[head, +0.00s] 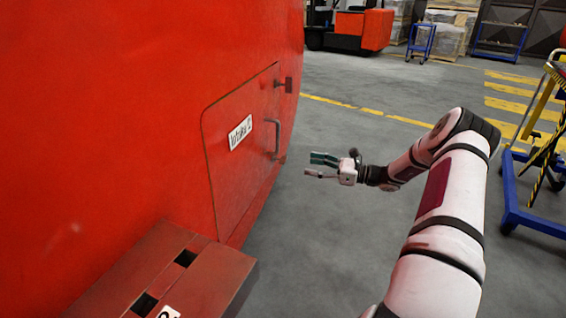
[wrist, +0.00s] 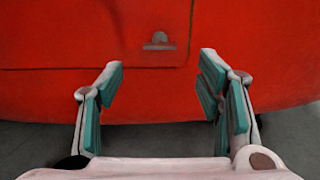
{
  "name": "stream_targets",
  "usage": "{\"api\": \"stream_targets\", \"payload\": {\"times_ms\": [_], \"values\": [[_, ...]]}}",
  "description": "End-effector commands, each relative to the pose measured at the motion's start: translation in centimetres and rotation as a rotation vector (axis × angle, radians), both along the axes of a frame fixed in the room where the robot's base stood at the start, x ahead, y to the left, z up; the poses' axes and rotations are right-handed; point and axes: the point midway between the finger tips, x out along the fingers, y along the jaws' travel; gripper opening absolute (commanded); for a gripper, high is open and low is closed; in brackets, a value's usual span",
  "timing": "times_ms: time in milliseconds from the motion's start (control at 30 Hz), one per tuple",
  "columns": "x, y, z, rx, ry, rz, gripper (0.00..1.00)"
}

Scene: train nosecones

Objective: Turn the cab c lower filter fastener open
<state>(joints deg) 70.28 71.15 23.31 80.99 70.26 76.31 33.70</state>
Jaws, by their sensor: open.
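A dark, raised fastener (wrist: 158,42) shows in the wrist view, near the lower right corner of a panel outlined by thin seams on the red body. My gripper (wrist: 161,72) is open and empty, with its teal-padded fingers on either side below the fastener in the picture. In the head view my gripper (head: 315,166) points left at the red cab and is apart from it. A hatch (head: 232,180) with a white label and a grey handle (head: 274,139) is shut there. I cannot tell which head-view part matches the wrist-view fastener.
A small dark bracket (head: 288,85) sits at the hatch's upper right. A dark red step (head: 215,265) juts out at the lower left. A blue-framed cart (head: 540,218) stands at the right. Open grey floor lies beyond my gripper, with a red forklift (head: 365,28) behind.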

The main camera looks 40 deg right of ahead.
Motion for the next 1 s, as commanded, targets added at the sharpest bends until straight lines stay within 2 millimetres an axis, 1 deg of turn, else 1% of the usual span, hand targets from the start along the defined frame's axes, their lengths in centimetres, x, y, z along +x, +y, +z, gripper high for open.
{"api": "stream_targets", "payload": {"times_ms": [33, 300, 500, 700, 967, 1000], "values": [[0.9, 0.8, -0.1, 0.0, 0.0, 0.003, 0.6], [5.1, 4.0, -0.2, -0.001, 0.001, 0.004, 0.6], [7.4, 5.7, -0.1, -0.001, 0.0, 0.003, 0.6], [8.4, 6.4, -0.1, -0.002, 0.001, 0.0, 0.6], [8.5, 6.5, 0.0, -0.002, 0.001, 0.0, 0.6], [8.5, 6.5, 0.0, -0.002, 0.001, 0.0, 0.58]]}}
